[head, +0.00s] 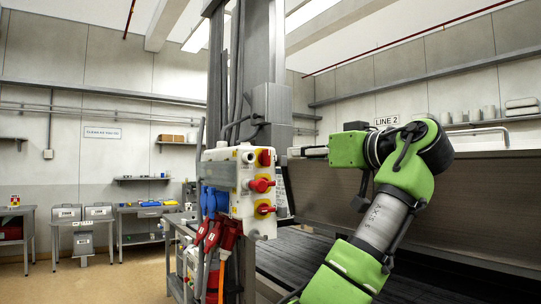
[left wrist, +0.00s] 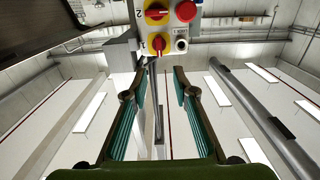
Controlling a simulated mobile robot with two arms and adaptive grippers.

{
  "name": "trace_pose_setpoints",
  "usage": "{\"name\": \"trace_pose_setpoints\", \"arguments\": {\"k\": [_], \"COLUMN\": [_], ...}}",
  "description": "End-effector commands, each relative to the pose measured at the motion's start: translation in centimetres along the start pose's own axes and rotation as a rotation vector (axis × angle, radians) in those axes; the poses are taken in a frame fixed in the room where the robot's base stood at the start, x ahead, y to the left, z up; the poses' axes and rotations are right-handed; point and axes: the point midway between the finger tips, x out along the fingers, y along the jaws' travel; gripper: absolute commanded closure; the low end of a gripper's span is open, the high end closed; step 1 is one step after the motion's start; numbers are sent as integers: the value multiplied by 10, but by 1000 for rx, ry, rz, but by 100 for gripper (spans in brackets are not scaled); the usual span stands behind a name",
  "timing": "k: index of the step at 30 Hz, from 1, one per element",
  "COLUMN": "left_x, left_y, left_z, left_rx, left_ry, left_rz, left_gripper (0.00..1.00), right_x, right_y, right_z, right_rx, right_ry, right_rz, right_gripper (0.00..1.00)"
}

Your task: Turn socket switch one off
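A white socket box (head: 242,197) on the column carries red rotary switches on yellow plates. Switch one (head: 265,157) is at the top right of its face. My right gripper is out of view.
A red push button (left wrist: 187,11) sits beside switch two. Blue sockets (head: 212,201) and red plugs (head: 224,236) with cables hang from the box's lower left. A dark machine (head: 410,200) fills the right side. Workbenches (head: 148,208) stand at the far left.

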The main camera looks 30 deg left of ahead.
Motion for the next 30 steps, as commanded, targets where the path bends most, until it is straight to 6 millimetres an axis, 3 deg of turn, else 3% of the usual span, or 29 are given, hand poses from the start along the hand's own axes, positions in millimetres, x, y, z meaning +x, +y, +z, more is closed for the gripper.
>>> {"name": "trace_pose_setpoints", "arguments": {"k": [5,18,24,30], "left_x": [24,113,132,136], "left_y": [-2,-1,0,0], "left_z": [-2,-2,-1,1], "left_rx": [-1,2,1,1], "left_ry": [-3,-1,-1,-1], "left_rz": [-5,-3,0,1], "left_gripper": [74,74,74,74], "right_x": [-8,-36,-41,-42], "right_y": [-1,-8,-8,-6], "right_z": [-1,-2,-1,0], "right_rx": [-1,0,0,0], "right_ry": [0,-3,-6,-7], "right_rz": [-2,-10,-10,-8], "right_gripper": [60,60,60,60]}}
